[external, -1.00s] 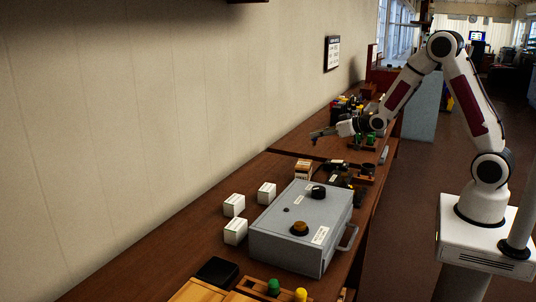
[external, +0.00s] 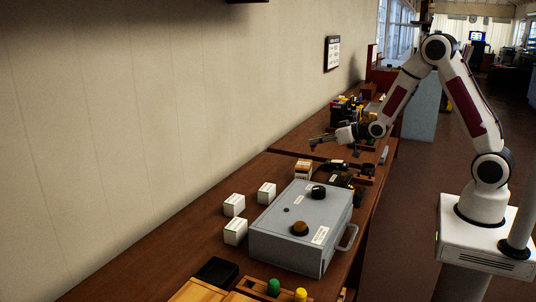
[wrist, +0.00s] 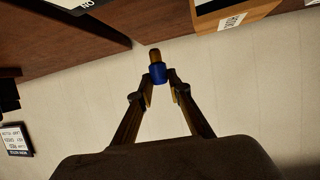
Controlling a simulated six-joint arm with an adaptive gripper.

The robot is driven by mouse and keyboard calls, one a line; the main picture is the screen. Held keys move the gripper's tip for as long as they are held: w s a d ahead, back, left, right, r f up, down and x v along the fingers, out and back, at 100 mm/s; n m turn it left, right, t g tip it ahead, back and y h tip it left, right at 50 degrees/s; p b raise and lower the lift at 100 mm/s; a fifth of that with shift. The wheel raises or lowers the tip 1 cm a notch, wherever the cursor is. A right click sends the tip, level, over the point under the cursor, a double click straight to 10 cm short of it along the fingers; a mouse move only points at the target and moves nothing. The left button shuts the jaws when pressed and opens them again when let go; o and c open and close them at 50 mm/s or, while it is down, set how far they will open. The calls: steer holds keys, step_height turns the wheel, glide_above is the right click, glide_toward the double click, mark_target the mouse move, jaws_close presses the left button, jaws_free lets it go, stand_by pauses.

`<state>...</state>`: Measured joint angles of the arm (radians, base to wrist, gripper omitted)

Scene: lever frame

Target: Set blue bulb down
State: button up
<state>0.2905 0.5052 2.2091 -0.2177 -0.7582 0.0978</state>
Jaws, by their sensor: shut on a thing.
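My gripper (wrist: 159,82) is shut on the blue bulb (wrist: 157,72) in the wrist view. The bulb is a small blue cylinder with a brownish-gold end that sticks out past the fingertips. In the external view my gripper (external: 318,141) is held level above the far part of the bench, pointing left toward the wall. The bulb is too small to make out there.
A grey box (external: 300,240) with knobs and a handle stands on the bench (external: 190,240). Several small white boxes (external: 235,231) stand left of it. Green (external: 273,287) and yellow (external: 300,295) bulbs are at the front. Dark items crowd the bench beyond.

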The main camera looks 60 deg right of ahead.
steer(key=shift+f, duration=2)
steer(key=shift+f, duration=2.1)
steer(key=shift+f, duration=0.15)
steer(key=o, duration=0.9)
steer(key=shift+s+r, duration=0.1)
steer(key=shift+r, duration=0.15)
steer(key=shift+v, duration=5.85)
